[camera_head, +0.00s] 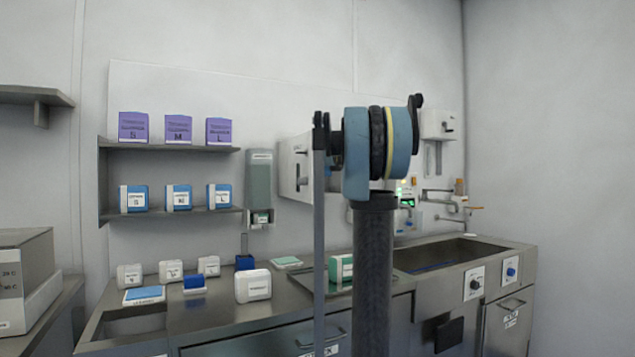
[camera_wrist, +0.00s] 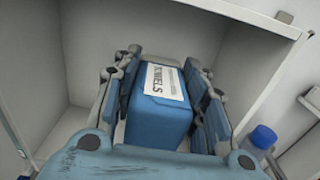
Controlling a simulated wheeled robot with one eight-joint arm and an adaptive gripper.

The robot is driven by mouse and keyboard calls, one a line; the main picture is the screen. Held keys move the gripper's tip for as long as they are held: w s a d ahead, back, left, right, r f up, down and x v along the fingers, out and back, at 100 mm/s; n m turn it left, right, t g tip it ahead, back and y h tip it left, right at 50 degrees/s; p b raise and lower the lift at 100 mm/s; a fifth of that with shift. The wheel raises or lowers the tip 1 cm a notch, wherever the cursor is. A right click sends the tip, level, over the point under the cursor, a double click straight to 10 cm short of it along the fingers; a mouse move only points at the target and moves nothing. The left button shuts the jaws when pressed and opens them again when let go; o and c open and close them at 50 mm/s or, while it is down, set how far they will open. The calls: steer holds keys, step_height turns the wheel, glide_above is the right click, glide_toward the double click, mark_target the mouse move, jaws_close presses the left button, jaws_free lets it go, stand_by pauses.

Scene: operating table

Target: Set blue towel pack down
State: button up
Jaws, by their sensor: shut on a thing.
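The blue towel pack (camera_wrist: 160,118) is in the wrist view, a blue block with a white label whose dark letters partly read as "…WELS". My gripper (camera_wrist: 163,62) is shut on it, with the finger linkages along its left and right sides. The pack is inside or in front of an open, white-walled compartment (camera_wrist: 190,35). I cannot tell whether its underside touches a surface. In the head view my arm stands upright in the middle, and I cannot make out the gripper or the pack there.
A blue-capped bottle (camera_wrist: 262,137) is close to the right of my gripper. In the head view, shelves (camera_head: 170,148) with purple and blue boxes are at left. The steel counter (camera_head: 215,320) holds several white containers and a tray (camera_head: 320,284). A sink (camera_head: 437,254) is at right.

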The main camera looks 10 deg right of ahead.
steer(key=x, duration=0.3)
steer(key=shift+w+a+f, duration=0.1)
steer(key=shift+w+a, duration=0.05)
steer(key=shift+w, duration=0.05)
steer(key=shift+s+f, duration=0.15)
steer(key=shift+f, duration=3.25)
steer(key=shift+f, duration=0.1)
steer(key=o, duration=1.2)
steer(key=shift+o, duration=0.2)
